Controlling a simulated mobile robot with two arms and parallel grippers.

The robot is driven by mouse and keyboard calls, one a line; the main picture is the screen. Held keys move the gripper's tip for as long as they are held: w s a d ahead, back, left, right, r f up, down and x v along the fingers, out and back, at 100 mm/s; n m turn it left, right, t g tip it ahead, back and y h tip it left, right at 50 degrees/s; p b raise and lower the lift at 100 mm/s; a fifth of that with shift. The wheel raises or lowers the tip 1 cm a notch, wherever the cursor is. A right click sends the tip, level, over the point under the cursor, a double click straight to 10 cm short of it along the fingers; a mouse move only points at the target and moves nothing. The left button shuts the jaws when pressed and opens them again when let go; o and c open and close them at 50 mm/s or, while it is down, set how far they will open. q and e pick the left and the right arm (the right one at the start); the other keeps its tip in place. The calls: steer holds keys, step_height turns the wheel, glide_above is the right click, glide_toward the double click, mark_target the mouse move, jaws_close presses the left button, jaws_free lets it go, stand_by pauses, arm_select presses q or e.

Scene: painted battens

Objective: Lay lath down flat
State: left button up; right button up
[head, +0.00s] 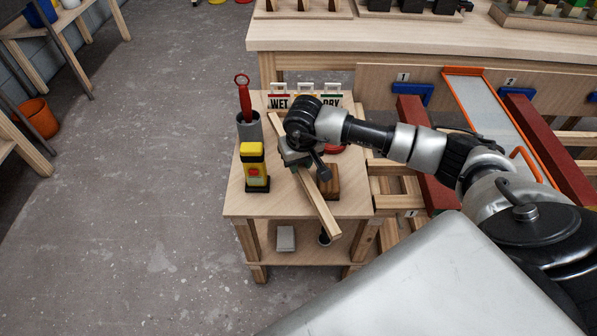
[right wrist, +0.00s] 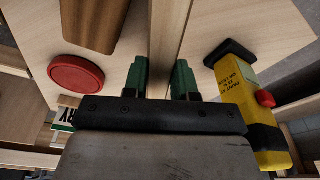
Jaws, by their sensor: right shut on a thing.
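The lath (head: 318,205) is a long, narrow strip of pale bare wood. It runs from the back left to the front right over the small wooden table (head: 240,205), and its near end shows past the table's front edge. My right gripper (head: 295,160) is shut on the lath near its middle. In the right wrist view the lath (right wrist: 169,35) passes between the green fingertips of the right gripper (right wrist: 163,80). I cannot tell whether the lath touches the tabletop. My left gripper is out of view.
A yellow and black meter (head: 255,168) and a grey cup (head: 250,130) with a red-handled tool stand left of the lath. A brown block (head: 329,182) and a red disc (right wrist: 75,75) lie on its other side. WET and DRY signs (head: 280,102) stand behind.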

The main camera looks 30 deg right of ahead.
mark_target(299, 172)
steer(key=shift+w+f, duration=0.15)
steer(key=shift+f, duration=2)
steer(key=o, duration=1)
steer(key=shift+c, duration=0.2)
steer(key=shift+r, duration=0.1)
